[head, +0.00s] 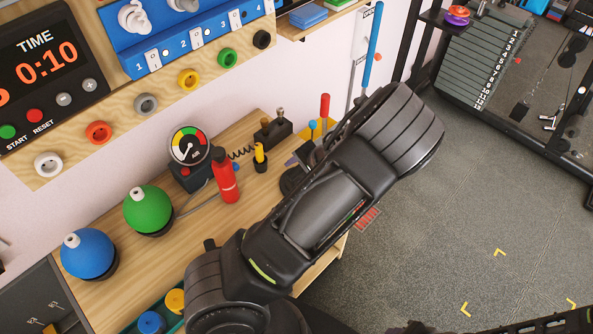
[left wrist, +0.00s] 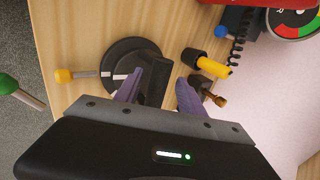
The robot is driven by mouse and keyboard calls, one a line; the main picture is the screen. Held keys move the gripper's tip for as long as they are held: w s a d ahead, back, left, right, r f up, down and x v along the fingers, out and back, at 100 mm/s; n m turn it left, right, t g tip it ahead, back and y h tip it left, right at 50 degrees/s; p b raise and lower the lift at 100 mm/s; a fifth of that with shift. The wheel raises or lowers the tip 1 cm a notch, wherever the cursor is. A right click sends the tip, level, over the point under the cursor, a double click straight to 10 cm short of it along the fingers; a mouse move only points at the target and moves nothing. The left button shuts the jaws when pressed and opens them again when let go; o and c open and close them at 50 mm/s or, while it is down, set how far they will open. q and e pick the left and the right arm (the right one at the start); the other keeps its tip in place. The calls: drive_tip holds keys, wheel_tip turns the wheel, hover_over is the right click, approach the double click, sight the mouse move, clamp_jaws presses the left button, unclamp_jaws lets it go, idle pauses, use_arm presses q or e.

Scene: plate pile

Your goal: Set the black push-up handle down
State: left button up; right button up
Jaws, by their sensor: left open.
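A black upright handle (left wrist: 156,82) shows in the left wrist view, between the fingers of my left gripper (left wrist: 158,92). It stands at a round black base (left wrist: 118,56) with a white mark, on the wooden bench (left wrist: 90,25). My left gripper is open, with one purple-grey finger on each side of the handle. I cannot tell whether a finger touches it. In the head view my left arm hides most of this spot, and only part of the round black base (head: 292,184) shows. My right gripper is not in view.
On the bench are a red bottle (head: 224,178), a gauge (head: 189,146), a green ball (head: 148,209) and a blue ball (head: 88,253). The floor (head: 470,220) at right is clear.

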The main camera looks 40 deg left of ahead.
use_arm(q)
drive_tip(key=v, duration=1.1)
idle(0.3)
